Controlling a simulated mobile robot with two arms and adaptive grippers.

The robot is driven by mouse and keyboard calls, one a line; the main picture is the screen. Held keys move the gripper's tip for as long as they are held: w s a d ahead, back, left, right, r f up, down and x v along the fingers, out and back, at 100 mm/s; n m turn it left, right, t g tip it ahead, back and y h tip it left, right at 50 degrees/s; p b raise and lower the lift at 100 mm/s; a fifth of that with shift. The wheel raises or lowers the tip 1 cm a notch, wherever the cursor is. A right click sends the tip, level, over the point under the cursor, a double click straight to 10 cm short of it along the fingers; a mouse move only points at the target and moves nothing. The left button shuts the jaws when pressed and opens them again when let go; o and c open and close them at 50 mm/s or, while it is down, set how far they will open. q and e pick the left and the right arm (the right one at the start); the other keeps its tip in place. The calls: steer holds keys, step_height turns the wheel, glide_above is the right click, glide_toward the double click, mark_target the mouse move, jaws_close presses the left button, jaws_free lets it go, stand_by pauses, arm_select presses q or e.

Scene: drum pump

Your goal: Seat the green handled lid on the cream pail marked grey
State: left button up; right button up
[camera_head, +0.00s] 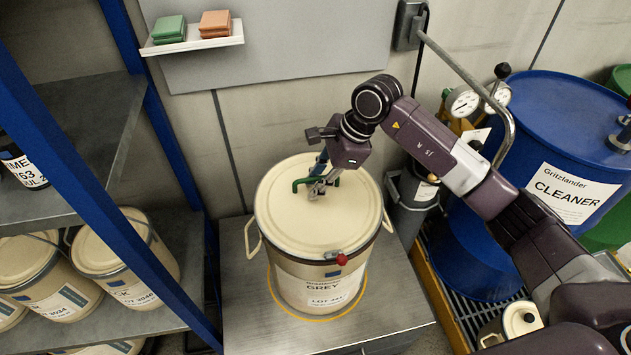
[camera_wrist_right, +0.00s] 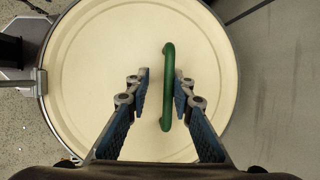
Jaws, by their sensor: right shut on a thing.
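The cream lid (camera_head: 318,225) with a green handle (camera_head: 302,183) lies over the top of the cream pail marked GREY (camera_head: 300,292). It looks about level and centred; I cannot tell whether it is fully down on the rim. My right gripper (camera_head: 322,187) is above the lid, shut on the green handle. In the right wrist view its fingers (camera_wrist_right: 161,92) stand on both sides of the handle (camera_wrist_right: 168,60), over the broad cream lid (camera_wrist_right: 90,70). My left gripper is not in view.
The pail stands on a grey metal bench (camera_head: 250,300), with a red knob (camera_head: 341,259) at its front. Blue-framed shelves (camera_head: 60,215) with more cream pails are at left. A blue CLEANER drum (camera_head: 550,130) and gauges (camera_head: 463,101) stand at right. A wall ledge (camera_head: 195,40) is behind.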

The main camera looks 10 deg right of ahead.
steer(key=shift+p+v, duration=0.6)
steer(key=shift+v, duration=0.45)
steer(key=p+v, duration=0.3)
steer(key=v, duration=0.6)
steer(key=shift+p, duration=0.35)
